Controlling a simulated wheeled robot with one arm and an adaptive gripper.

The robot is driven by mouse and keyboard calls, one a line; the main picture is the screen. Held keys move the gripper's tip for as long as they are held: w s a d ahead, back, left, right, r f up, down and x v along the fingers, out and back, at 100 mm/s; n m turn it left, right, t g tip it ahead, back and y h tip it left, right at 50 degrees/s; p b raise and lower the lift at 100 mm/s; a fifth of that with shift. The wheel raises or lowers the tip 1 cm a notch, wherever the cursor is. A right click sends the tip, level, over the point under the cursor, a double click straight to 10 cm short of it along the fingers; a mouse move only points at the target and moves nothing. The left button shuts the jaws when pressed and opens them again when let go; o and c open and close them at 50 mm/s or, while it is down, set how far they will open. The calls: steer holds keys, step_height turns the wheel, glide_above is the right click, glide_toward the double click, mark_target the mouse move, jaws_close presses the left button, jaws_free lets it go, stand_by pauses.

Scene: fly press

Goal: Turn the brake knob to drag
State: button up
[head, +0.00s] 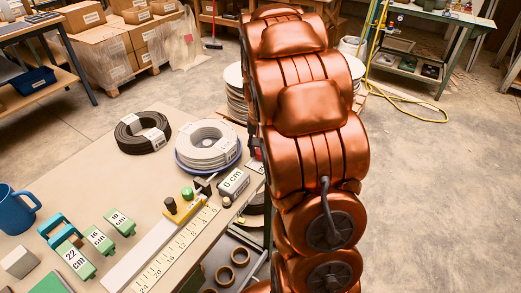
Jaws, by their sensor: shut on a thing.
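My copper-coloured arm (315,110) rises through the middle right of the head view and covers what is behind it. My gripper cannot be made out; the arm hides that area. I cannot identify the brake knob or any drag marking. A small black knob (170,205) sits on a yellow block on the ruler rail, with a green knob (187,193) beside it. A small dark knob (227,202) stands near a grey block marked 0 cm (233,182). None of these touches my arm.
The bench (85,180) holds a black coil (142,132), a pale coil (207,143), a ruler (172,250), green length blocks (99,240) and a blue mug (17,210). A yellow hose (415,115) crosses otherwise open floor at right.

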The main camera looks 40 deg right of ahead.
mark_target(261, 151)
steer(key=m, duration=0.5)
steer(key=shift+m, duration=0.3)
stand_by(0.4)
steer(key=o, duration=1.1)
steer(key=shift+o, duration=0.2)
steer(key=shift+r, duration=0.15)
step_height(261, 151, up, 12)
stand_by(0.3)
